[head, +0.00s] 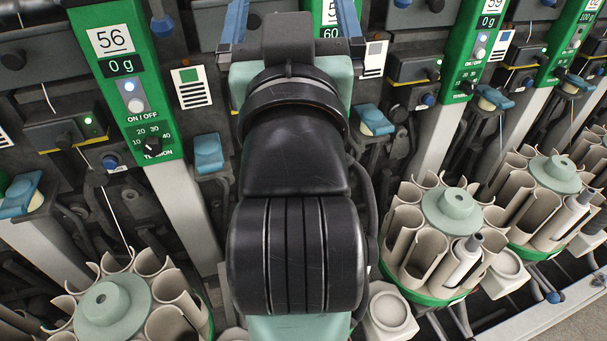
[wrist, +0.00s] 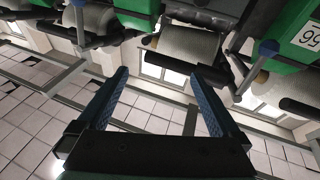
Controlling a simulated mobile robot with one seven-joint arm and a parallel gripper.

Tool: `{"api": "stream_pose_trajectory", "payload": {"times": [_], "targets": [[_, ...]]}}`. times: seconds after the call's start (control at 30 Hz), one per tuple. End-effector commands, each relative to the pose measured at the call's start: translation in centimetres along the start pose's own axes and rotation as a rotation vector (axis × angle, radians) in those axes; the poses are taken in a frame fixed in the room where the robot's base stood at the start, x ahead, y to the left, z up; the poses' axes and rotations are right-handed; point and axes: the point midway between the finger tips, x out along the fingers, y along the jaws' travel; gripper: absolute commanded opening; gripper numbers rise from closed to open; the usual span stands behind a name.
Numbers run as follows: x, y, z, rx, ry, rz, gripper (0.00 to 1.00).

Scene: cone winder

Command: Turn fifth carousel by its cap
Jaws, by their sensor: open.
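Several round carousels of beige tubes show in the head view, each with a pale green cap on top. One carousel's cap (head: 110,303) is at the lower left, one cap (head: 452,211) is right of my arm, and another cap (head: 556,174) is farther right. I cannot tell which carousel is the fifth. My gripper (head: 292,22) is at the top of the head view, in front of the machine panels and away from these caps. In the wrist view my gripper (wrist: 160,78) has its two blue fingers wide apart with nothing between them. No carousel shows in the wrist view.
Green panels, one marked 56 (head: 112,45), stand behind the carousels. White yarn packages (wrist: 190,50) hang on the machine in the wrist view. Grey posts (head: 190,205) and blue levers (head: 207,153) stick out near my arm. My arm hides the middle carousel area.

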Motion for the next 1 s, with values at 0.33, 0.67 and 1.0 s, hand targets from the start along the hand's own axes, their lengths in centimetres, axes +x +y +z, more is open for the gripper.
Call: {"api": "stream_pose_trajectory", "payload": {"times": [0.33, 0.67, 1.0], "targets": [[5.1, -3.0, -2.2, -0.182, -0.308, -0.152, 1.0], [4.5, -9.6, 7.1, -0.874, -0.674, -0.791, 1.0], [-5.5, -3.2, 19.2, -1.437, -0.835, -1.707, 1.0]]}}
